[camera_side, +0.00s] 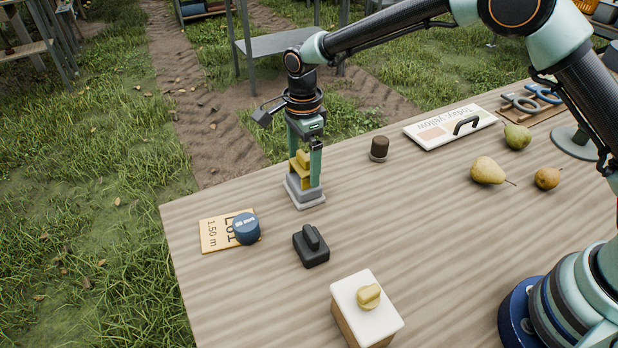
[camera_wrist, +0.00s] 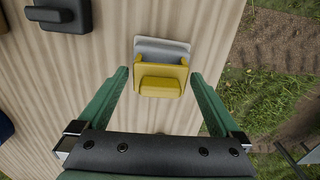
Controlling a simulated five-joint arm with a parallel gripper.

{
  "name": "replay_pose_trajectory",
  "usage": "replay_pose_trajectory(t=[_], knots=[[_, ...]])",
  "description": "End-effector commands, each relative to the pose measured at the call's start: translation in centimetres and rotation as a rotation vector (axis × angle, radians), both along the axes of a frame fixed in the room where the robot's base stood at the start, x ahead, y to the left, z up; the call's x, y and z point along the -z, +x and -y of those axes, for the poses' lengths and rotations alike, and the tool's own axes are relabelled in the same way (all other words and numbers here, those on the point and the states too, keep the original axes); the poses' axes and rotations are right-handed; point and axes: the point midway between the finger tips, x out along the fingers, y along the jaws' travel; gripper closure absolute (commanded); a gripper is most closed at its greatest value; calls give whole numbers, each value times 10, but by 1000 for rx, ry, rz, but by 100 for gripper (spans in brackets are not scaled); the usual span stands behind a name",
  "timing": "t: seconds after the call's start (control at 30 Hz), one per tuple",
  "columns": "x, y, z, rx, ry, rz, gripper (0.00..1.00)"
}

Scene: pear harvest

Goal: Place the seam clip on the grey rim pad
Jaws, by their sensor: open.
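The yellow seam clip (camera_side: 300,164) sits on the grey rim pad (camera_side: 308,201) near the table's far edge. In the wrist view the clip (camera_wrist: 160,85) shows its raised tab, with part of the grey pad (camera_wrist: 163,47) visible behind it. My gripper (camera_side: 303,172) is low over the pad and points down. Its green fingers stand one on each side of the clip. In the wrist view the gripper (camera_wrist: 160,75) is open, with gaps between both fingers and the clip. The fingers hide part of the clip in the side view.
A black handled block (camera_side: 311,249), a white-topped block (camera_side: 366,300) with a yellow knob, and a blue round piece (camera_side: 247,228) on a card (camera_side: 215,235) stand nearer. A brown cylinder (camera_side: 379,147), white board (camera_side: 440,131) and pears (camera_side: 487,171) lie right.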

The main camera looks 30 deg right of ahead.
Motion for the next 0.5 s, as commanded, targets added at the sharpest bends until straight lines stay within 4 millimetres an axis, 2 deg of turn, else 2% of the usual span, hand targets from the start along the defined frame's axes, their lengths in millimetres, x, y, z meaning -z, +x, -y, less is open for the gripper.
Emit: replay_pose_trajectory(t=[0.3,0.5], knots=[[-62,1,-1,0,2,6,0],[-96,1,0,0,2,4,0]])
